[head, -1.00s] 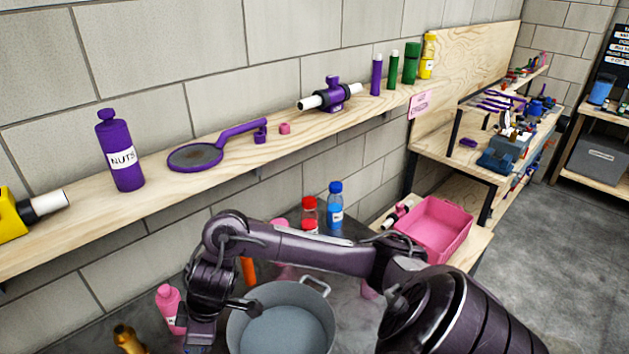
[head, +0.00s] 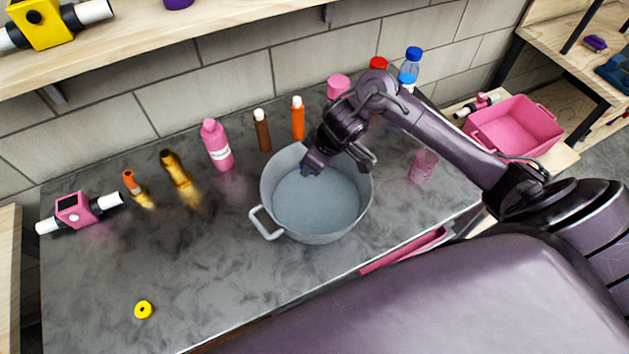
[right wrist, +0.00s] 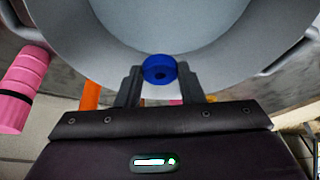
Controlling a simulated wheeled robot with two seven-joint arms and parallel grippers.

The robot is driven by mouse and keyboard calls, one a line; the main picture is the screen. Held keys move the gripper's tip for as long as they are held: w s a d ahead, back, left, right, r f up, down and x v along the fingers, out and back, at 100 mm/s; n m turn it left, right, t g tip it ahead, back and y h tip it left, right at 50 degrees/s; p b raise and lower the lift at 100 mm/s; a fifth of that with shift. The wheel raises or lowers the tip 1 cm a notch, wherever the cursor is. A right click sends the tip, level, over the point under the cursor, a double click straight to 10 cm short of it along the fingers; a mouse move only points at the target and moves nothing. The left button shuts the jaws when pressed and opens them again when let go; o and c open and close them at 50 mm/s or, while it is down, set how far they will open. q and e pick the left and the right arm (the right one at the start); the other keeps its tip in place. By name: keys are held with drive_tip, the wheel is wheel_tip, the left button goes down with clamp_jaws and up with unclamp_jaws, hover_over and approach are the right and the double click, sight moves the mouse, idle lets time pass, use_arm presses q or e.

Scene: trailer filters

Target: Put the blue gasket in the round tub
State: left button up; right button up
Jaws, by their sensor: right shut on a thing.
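The round tub (head: 315,203) is a grey, open, two-handled pot on the dark countertop in the head view. Its inside (right wrist: 180,20) fills the top of the right wrist view. My right gripper (head: 308,170) is over the far left part of the tub's opening. In the head view only a bit of blue shows at the fingertips. I cannot tell exactly how high the gasket is above the tub floor. My left gripper is not in view.
A yellow ring (head: 144,310) lies at the front left. A pink crate (head: 513,128) stands at the right. The counter's left front is mostly clear.

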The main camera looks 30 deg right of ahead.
sight(308, 192)
wheel_tip(308, 192, down, 10)
drive_tip(key=shift+f+b, duration=0.25)
drive_tip(key=shift+b, duration=0.3)
drive_tip(key=shift+f, duration=0.25)
drive_tip(key=shift+f, duration=0.1)
drive_tip(key=o, duration=1)
drive_tip(key=shift+c, duration=0.2)
drive_tip(key=shift+d+r, duration=0.1)
drive_tip(key=shift+r, duration=0.2)
drive_tip(key=v, duration=1.1)
drive_tip(key=shift+s+r+p, duration=0.2)
drive_tip(key=shift+r+p, duration=0.1)
drive_tip(key=shift+p, duration=0.1)
